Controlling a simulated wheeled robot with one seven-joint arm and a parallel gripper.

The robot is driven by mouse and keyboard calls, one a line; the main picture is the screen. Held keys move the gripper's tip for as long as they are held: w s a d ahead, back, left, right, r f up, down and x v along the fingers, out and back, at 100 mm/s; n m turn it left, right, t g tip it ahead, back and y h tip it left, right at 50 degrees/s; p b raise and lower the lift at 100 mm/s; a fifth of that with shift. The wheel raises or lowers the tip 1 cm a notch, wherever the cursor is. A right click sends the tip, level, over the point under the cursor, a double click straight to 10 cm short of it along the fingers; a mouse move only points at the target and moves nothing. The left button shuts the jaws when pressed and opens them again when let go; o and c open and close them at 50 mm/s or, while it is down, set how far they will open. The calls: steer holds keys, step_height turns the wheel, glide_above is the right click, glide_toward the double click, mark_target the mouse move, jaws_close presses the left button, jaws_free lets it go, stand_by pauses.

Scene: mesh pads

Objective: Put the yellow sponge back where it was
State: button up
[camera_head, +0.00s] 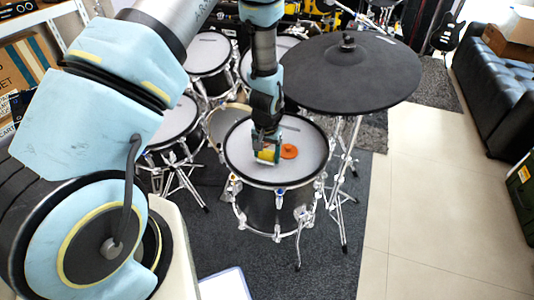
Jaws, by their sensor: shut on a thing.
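My gripper (267,146) points down over the grey mesh pad (246,163) of the front drum. It is shut on the yellow sponge (267,156), which shows between and below the fingers. The sponge is small in view and partly hidden by the fingers. I cannot tell whether it touches the pad or is a little above it. An orange round thing (289,151) lies on the pad just to the right of the sponge, close beside it.
A large black cymbal pad (345,75) stands higher, close to the right of my arm. More drum pads (208,53) are behind and to the left. Metal stands (340,195) surround the front drum. The tiled floor (430,220) at right is clear.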

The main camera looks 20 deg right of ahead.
mark_target(267, 163)
steer(key=shift+f, duration=0.3)
steer(key=o, duration=1.4)
steer(key=shift+r, duration=0.1)
steer(key=shift+r, duration=0.35)
step_height(267, 163, up, 12)
steer(key=s+b, duration=0.1)
steer(key=shift+s+a+f+b, duration=0.15)
steer(key=shift+a+b, duration=0.2)
